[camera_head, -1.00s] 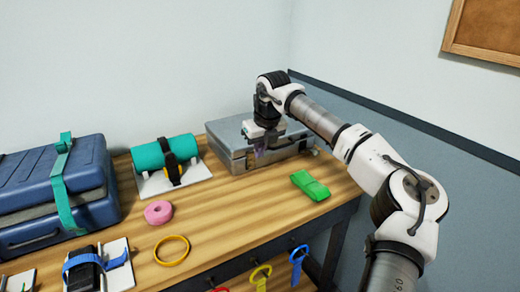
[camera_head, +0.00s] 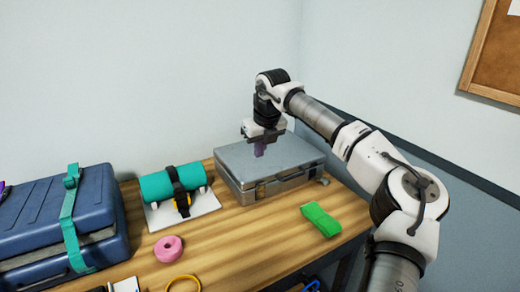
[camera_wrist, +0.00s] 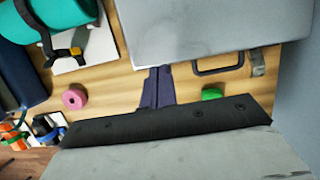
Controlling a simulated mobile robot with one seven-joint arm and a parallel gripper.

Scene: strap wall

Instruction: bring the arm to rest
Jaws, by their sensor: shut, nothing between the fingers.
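My gripper (camera_head: 260,149) hangs from my arm, pointing down above the grey metal case (camera_head: 270,168). Its dark purple fingers are together with nothing between them. In the wrist view, the closed fingers (camera_wrist: 157,88) show in front of the bench top, beside the edge of the grey case (camera_wrist: 200,28). I cannot tell the exact gap between the fingertips and the case lid.
A teal roll (camera_head: 172,183) with a black strap, a pink roll (camera_head: 168,249), a yellow ring (camera_head: 183,284) and a blue case (camera_head: 50,225) are on the wooden bench (camera_head: 240,235). The air above is clear.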

